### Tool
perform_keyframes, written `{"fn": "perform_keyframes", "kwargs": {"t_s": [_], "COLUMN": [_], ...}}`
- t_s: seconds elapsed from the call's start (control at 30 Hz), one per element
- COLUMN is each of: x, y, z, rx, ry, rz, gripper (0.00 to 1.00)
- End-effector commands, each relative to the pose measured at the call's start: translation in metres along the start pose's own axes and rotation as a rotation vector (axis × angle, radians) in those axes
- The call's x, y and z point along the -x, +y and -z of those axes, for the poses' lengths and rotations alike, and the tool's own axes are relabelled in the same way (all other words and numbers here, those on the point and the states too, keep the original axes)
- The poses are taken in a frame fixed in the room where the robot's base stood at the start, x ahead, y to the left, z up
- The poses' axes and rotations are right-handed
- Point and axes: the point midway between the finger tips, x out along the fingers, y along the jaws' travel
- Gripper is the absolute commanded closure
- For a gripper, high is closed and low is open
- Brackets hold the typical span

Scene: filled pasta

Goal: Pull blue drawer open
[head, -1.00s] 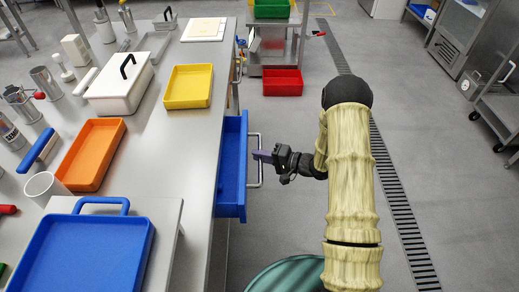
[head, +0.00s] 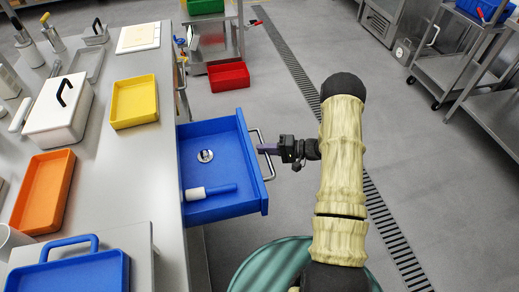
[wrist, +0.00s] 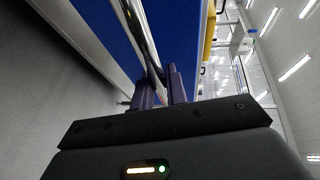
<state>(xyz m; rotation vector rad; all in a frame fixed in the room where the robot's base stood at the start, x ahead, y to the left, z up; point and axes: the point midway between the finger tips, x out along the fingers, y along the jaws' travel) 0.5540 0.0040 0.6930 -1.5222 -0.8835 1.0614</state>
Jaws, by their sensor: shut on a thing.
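The blue drawer (head: 222,150) stands well out from the side of the steel table in the head view. A small round metal-and-white item (head: 205,156) and a white cylinder with a blue handle (head: 210,192) lie inside it. My gripper (head: 268,149) is at the drawer's metal bar handle (head: 264,160), on the side away from the table. In the wrist view, the purple fingers (wrist: 160,88) are closed around the handle bar (wrist: 141,35), and the blue drawer front (wrist: 175,30) is just beyond. The fingertips are partly hidden by the bar.
The steel table (head: 120,165) carries yellow (head: 134,101), orange (head: 42,190) and blue (head: 70,272) trays and a white lidded box (head: 58,110).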

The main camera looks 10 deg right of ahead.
Motion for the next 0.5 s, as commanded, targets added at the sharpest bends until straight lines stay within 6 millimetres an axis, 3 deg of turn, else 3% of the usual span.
{"fn": "perform_keyframes", "kwargs": {"t_s": [0.27, 0.3, 0.37, 0.5], "x": [0.0006, 0.0005, 0.0005, 0.0003], "y": [-0.0004, -0.0005, -0.0004, -0.0003], "z": [0.0022, 0.0022, 0.0019, 0.0013], "rx": [0.003, 0.003, 0.003, 0.002], "ry": [0.006, 0.005, 0.005, 0.003], "rz": [0.000, 0.000, 0.000, 0.000], "gripper": [1.00, 0.80, 0.68, 0.64]}}
